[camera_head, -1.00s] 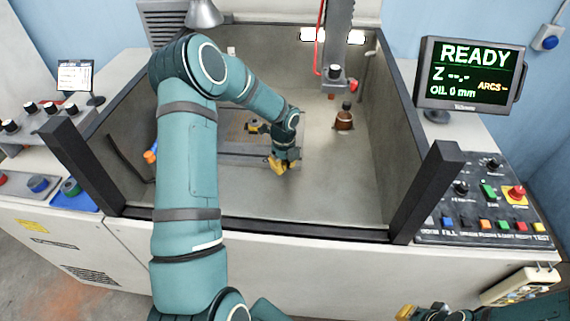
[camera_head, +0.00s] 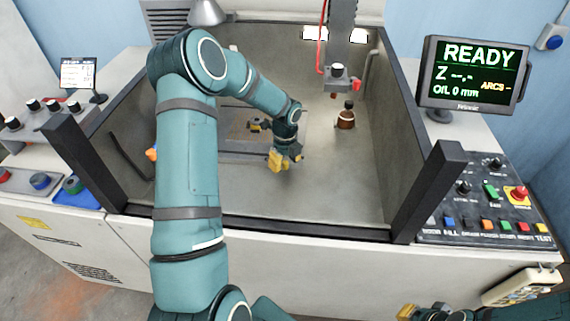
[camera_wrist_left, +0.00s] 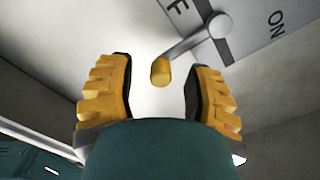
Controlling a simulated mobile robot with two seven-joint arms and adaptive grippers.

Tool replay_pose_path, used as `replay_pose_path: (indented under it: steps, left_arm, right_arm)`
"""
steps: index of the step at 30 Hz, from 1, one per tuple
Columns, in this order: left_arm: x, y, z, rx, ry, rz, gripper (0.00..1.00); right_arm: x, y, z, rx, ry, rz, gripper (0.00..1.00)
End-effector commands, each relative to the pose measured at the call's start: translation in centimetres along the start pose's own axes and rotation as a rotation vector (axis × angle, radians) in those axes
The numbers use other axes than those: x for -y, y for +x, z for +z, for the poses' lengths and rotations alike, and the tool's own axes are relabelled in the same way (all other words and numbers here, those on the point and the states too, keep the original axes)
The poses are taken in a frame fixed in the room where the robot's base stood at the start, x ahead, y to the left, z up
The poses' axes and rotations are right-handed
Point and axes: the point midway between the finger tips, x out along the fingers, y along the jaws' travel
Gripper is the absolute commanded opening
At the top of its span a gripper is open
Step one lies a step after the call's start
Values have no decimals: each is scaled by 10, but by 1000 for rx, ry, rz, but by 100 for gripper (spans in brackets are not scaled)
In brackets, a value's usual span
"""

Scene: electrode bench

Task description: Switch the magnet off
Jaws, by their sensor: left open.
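The magnet lever shows in the left wrist view as a metal bar with a yellow knob (camera_wrist_left: 160,71), on a grey plate with an ON mark (camera_wrist_left: 276,18) and a partly cut-off mark ending in F. My left gripper (camera_wrist_left: 158,82) is open, its yellow fingers on either side of the knob with gaps to it. In the head view my left gripper (camera_head: 263,145) is low inside the tank, over the grey magnet block (camera_head: 232,150), which my arm partly hides. My right gripper (camera_head: 408,312) is cut off at the bottom edge.
The tank wall posts stand at left (camera_head: 82,165) and right (camera_head: 428,190). A brown bottle (camera_head: 345,117) stands in the tank to the right of my left gripper. The machine head (camera_head: 340,50) hangs at the back. The control panel (camera_head: 470,212) is outside at right.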

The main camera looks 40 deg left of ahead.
Motion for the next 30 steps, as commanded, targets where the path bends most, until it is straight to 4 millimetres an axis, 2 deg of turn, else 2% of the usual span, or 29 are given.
replay_pose_path:
  steps: [9,15,21,30]
  left_arm:
    - [0,-65,1,3,-1,-3,51]
    - [0,-95,0,2,1,-1,51]
    - [0,-106,0,0,1,0,51]
    - [0,-107,0,0,1,0,51]
  right_arm:
    - [0,0,0,0,0,0,0]
    - [0,0,0,0,0,0,0]
    - [0,0,0,0,0,0,0]
    - [0,0,0,0,0,0,0]
